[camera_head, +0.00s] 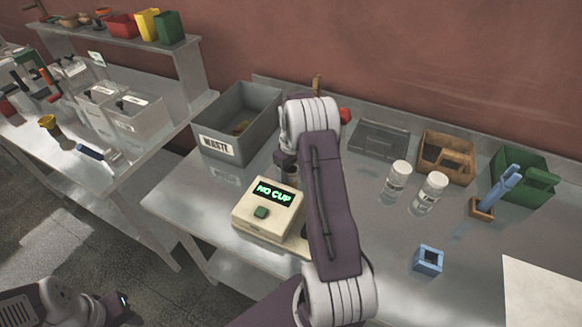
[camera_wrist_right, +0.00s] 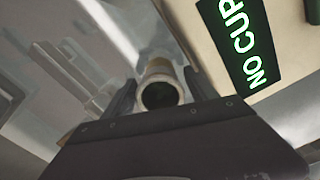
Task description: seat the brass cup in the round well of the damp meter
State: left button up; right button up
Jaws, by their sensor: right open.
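The damp meter (camera_head: 262,226) is a cream box on the right-hand bench. Its display reads NO CUP in green, and it also shows at the upper right of the wrist view (camera_wrist_right: 290,70). My right gripper (camera_wrist_right: 162,92) is open, with a finger on each side of a pale brassy, round-mouthed cup (camera_wrist_right: 158,68) with a dark inside. Whether the fingers touch it is unclear. In the head view this gripper is mostly hidden behind my right arm, just behind the meter. The round well is not clearly visible. My left gripper (camera_head: 118,306) is at the bottom left, its jaws unclear.
A grey WASTE bin (camera_head: 222,151) stands behind the meter. White-capped jars (camera_head: 428,195), a blue square holder (camera_head: 428,262), a wooden box (camera_head: 446,154) and a green bin (camera_head: 533,188) stand to the right.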

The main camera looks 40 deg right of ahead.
notch_tip(320, 180, up, 10)
jog(key=shift+b, duration=0.3)
jog(key=shift+t, duration=0.3)
jog(key=s+a, duration=0.1)
jog(key=a, duration=0.3)
jog(key=s+a, duration=0.2)
jog(key=a, duration=0.2)
jog(key=s+a+f, duration=0.1)
jog(key=s+a, duration=0.1)
jog(key=a, duration=0.3)
jog(key=s+a+f+m, duration=0.1)
jog(key=s+a+f, duration=0.1)
jog(key=s+a, duration=0.6)
jog(key=s, duration=0.4)
jog(key=shift+s+a+f+t, duration=0.3)
jog(key=shift+a, duration=0.1)
jog(key=shift+o, duration=0.4)
jog(key=shift+m, duration=0.3)
